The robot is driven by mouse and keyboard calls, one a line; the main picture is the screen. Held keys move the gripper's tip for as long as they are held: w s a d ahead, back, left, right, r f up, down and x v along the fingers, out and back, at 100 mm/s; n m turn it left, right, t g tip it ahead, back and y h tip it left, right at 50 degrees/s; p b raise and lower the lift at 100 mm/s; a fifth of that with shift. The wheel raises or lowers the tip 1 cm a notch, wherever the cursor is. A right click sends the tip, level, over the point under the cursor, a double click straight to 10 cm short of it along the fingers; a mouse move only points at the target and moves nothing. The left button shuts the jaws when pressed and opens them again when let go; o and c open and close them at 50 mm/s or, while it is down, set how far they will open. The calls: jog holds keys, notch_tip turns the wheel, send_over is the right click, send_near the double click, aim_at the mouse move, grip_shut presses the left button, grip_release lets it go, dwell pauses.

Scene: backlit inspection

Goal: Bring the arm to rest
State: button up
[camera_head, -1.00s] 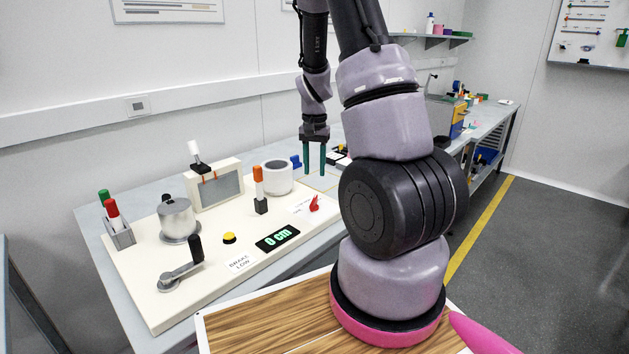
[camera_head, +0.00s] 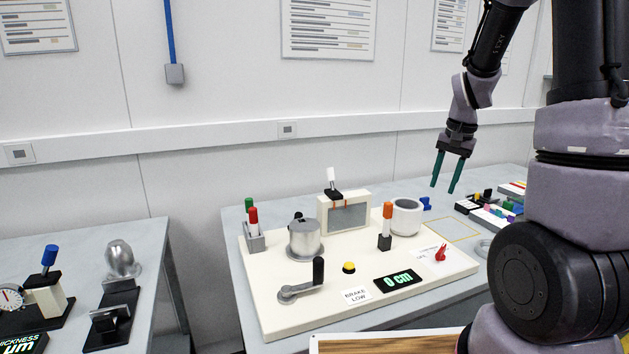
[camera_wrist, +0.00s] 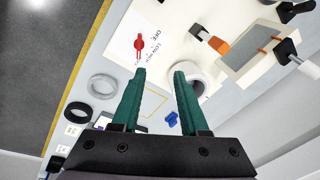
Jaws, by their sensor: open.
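My gripper (camera_head: 448,172) hangs from my arm above the right part of the bench (camera_head: 226,215), its two teal fingers pointing down, apart and empty. In the wrist view the open fingers (camera_wrist: 159,72) have nothing between their tips. The cream inspection board (camera_head: 330,309) lies below and to the left of the gripper. It carries a backlit panel (camera_head: 348,216), a metal pot (camera_head: 305,241), a white cup (camera_head: 405,222), a crank (camera_head: 300,288), a yellow button (camera_head: 348,268) and a red pointer (camera_head: 440,253). The display (camera_head: 398,281) reads 0 cm.
Coloured small parts (camera_head: 492,212) lie on the bench right of the board. A second bench (camera_head: 172,245) at left holds a dial gauge stand (camera_head: 45,294) and a metal knob device (camera_head: 121,259). A floor gap separates the benches. The air around the gripper looks clear.

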jog(key=s+a+r+n+t, duration=0.1)
jog(key=s+a+r, duration=0.2)
jog(key=s+r, duration=0.3)
jog(key=s+a+r+n+t, duration=0.1)
jog(key=s+a+r+t, duration=0.1)
jog(key=s+r, duration=0.4)
jog(key=s+a+r+n+t+y, duration=0.1)
jog(key=s+a+r+t, duration=0.1)
jog(key=s+a+r, duration=0.2)
notch_tip(320, 180, up, 3)
jog(key=shift+s+a+f, duration=0.1)
jog(key=shift+s+a, duration=0.15)
jog(key=shift+s, duration=0.95)
